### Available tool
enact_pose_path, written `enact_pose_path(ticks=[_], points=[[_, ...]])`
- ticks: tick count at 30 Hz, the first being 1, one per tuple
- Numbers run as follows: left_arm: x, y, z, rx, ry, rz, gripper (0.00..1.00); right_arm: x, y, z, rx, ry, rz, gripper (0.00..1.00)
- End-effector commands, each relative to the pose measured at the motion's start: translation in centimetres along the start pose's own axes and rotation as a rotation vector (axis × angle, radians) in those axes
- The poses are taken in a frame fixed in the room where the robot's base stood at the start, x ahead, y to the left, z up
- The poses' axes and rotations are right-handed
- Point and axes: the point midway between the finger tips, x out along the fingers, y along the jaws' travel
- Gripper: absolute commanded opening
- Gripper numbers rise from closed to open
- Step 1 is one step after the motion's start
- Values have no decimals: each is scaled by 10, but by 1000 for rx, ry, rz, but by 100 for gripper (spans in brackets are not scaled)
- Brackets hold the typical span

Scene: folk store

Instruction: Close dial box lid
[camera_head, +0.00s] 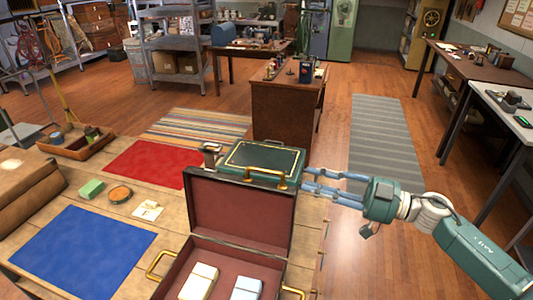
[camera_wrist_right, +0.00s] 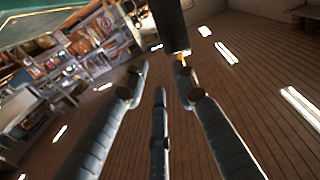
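An open case with a maroon lining (camera_head: 240,215) stands at the front of the wooden table, its lid upright. I cannot tell whether it is the dial box. Behind that lid is a dark green box (camera_head: 262,158) with a gold line around its top; this top looks flat. A brass handle (camera_head: 281,180) shows between them. My right gripper (camera_head: 309,184) reaches in from the right, just right of the green box and the upright lid. In the right wrist view its fingers (camera_wrist_right: 160,82) are spread with nothing between them. A green surface (camera_wrist_right: 60,22) shows at upper left there. My left gripper is out of view.
The case holds pale blocks (camera_head: 198,281). A small device (camera_head: 210,150) stands by the green box. Open floor (camera_head: 350,240) lies right.

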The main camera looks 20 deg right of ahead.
Motion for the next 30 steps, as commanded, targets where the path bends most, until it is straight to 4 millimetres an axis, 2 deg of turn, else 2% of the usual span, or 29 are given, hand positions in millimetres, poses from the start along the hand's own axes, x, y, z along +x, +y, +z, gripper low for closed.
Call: enact_pose_path(ticks=[1, 5, 8, 21, 25, 30], points=[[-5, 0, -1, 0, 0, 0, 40, 3, -11, -15, -7, -10, -43, 28], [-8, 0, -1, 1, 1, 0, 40, 8, -24, -26, -5, -22, -91, 28], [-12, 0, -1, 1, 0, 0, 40, 18, -26, -27, -4, -21, -92, 28], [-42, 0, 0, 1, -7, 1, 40, 95, -31, -27, -2, -18, -88, 28], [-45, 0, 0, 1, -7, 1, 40, 107, -32, -24, -3, -20, -88, 28], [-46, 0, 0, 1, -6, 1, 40, 113, -33, -22, -4, -22, -88, 28]])
